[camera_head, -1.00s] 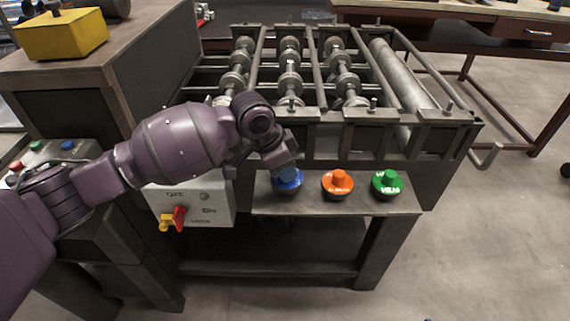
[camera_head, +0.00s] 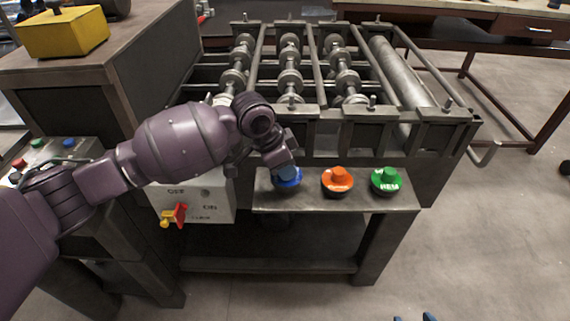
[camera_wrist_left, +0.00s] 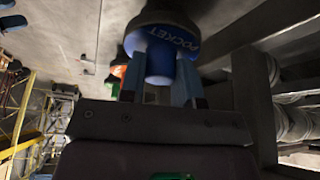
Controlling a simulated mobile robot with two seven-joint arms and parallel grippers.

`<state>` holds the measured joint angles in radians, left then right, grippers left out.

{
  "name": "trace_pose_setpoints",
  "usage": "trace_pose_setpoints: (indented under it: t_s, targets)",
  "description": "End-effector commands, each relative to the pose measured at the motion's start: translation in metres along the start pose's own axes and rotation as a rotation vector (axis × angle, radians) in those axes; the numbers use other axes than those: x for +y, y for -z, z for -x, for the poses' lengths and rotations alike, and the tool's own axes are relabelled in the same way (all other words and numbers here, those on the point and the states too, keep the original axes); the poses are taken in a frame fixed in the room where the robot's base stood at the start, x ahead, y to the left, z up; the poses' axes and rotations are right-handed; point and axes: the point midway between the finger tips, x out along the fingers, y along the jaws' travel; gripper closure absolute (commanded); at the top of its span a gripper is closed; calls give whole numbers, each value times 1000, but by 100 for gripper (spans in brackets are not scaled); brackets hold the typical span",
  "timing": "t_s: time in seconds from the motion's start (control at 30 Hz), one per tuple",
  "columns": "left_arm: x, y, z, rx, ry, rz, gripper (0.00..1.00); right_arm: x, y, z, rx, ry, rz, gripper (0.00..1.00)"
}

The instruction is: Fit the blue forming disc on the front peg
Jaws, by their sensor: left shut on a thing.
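The blue forming disc (camera_head: 288,183) is on the left end of the front shelf (camera_head: 330,203). My left gripper (camera_head: 284,172) reaches down from above and is shut on its knob. In the left wrist view the disc (camera_wrist_left: 178,25) shows the word POCKET, with the gripper's blue fingers (camera_wrist_left: 163,82) on both sides of the knob. Whether the disc still touches the shelf is hard to tell. Short upright pegs stand along the machine's front rail, one at the middle (camera_head: 372,103); I cannot tell which is the front peg. Blue tips, likely my right gripper (camera_head: 414,318), barely show at the bottom edge.
An orange disc (camera_head: 338,182) and a green disc (camera_head: 386,181) sit to the right on the shelf. The roller machine (camera_head: 340,135) rises behind. A switch box (camera_head: 207,200) with a red and yellow handle is at the left.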

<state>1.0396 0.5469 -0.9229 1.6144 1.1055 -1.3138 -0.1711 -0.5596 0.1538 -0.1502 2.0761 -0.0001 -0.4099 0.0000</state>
Motion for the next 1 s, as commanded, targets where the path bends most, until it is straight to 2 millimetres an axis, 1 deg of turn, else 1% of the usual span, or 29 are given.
trace_pose_setpoints:
  t_s: [0.1,0.57,1.0]
  targets:
    - [0,1,2,2,2,-1,100,1,3,1,4,0,4,42]
    - [0,1,0,2,1,-1,100,-1,3,0,5,-1,-7,42]
    - [0,-3,-8,2,0,-1,100,-2,4,0,7,-2,-13,42]
